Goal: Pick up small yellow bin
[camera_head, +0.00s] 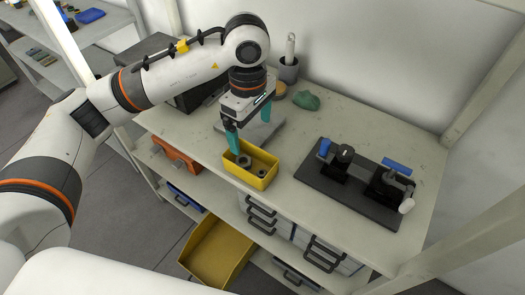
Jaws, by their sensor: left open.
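The small yellow bin (258,178) stands upright on the light worktop near its front edge. It holds a few dark ring-like parts. My left gripper (249,127) comes down from above with its two teal fingers apart. One finger is at the bin's left end and hides part of the rim there; the other is higher, behind the bin. I cannot tell whether the finger touches the bin. The gripper holds nothing that I can see. My right gripper is not in view.
A dark plate with a clamp-like fixture (341,197) lies to the right on the worktop. A grey cup (289,70) and a green cloth (306,101) are at the back. A larger yellow bin (214,255) sits below the worktop. The worktop between bin and fixture is narrow.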

